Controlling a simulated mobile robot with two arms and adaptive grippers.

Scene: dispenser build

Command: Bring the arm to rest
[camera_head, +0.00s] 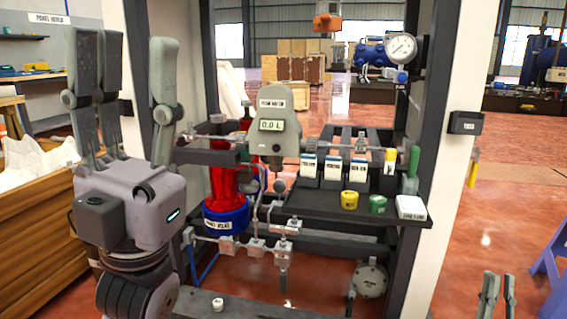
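My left gripper (130,52) stands large at the left, fingers pointing up and spread apart. It is open, and nothing shows between its fingers. It is in front of the left post of the dispenser frame and hides part of it. My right gripper (499,284) shows only as fingertips at the bottom right edge. They point up with a gap between them and hold nothing visible. The rest of the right arm is out of view.
The dispenser has a meter (279,125) reading 0.0 L, a red cylinder (222,187) and pipes. Its black shelf (330,208) holds bottles, yellow and green caps and a white box (411,208). A wooden crate (38,215) stands left; a blue stand (551,255) stands right.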

